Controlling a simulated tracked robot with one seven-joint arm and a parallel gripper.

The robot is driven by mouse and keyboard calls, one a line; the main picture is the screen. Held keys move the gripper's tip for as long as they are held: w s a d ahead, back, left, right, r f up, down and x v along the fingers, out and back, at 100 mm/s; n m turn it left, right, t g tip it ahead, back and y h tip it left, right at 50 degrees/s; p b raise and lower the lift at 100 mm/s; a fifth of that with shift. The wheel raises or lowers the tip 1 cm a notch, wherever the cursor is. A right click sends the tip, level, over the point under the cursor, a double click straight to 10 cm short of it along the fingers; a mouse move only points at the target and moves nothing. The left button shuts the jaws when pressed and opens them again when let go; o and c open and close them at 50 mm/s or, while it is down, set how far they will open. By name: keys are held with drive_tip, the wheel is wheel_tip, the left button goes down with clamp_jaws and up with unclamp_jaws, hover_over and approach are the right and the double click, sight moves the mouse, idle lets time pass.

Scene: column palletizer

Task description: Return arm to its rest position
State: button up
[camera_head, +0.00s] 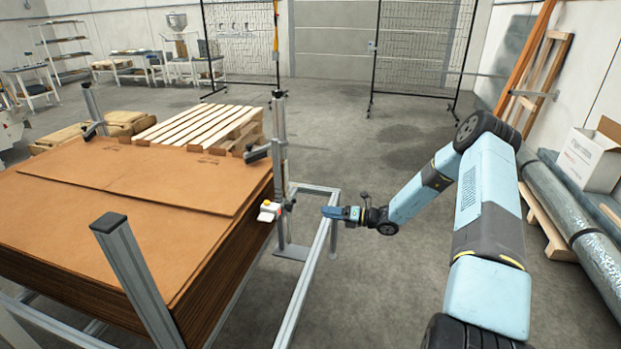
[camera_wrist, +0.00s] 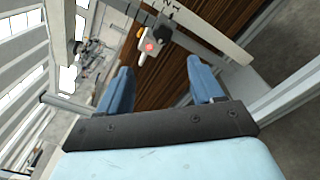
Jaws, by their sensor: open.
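My gripper (camera_head: 328,212) is at the end of my light blue arm, which reaches left from the right side of the head view. It points toward the metal frame post beside the cardboard stack. In the wrist view my gripper (camera_wrist: 160,88) shows two blue fingers spread apart with nothing between them. A white box with a red button (camera_head: 269,211) is on the post, just left of my gripper and apart from it. It also shows in the wrist view (camera_wrist: 151,44), beyond the fingertips, with its red part lit.
A tall stack of brown cardboard sheets (camera_head: 90,215) fills the left, inside a metal frame with upright posts (camera_head: 135,275). A metal rail (camera_head: 310,270) runs below my gripper. Wooden pallets (camera_head: 205,125) lie behind. Pipes and a white carton (camera_head: 590,158) line the right wall. The middle floor is clear.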

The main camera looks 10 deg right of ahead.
drive_tip(key=s+a+r+n+g+h, duration=0.1)
drive_tip(key=s+r+n+g+h, duration=0.3)
drive_tip(key=s+r+n, duration=0.75)
drive_tip(key=s+a+r+n+g+h, duration=0.25)
drive_tip(key=s+r+n+h, duration=0.4)
drive_tip(key=r, duration=0.85)
drive_tip(key=s+d+r+n+t+h, duration=0.2)
drive_tip(key=s+r+n, duration=0.5)
drive_tip(key=s, duration=0.6)
drive_tip(key=s+d+r+n+t+h, duration=0.3)
drive_tip(key=s+d+r+n, duration=0.4)
drive_tip(key=s, duration=0.6)
drive_tip(key=shift+s+r+t+h, duration=0.35)
drive_tip(key=shift+r+h, duration=0.2)
drive_tip(key=shift+r, duration=0.2)
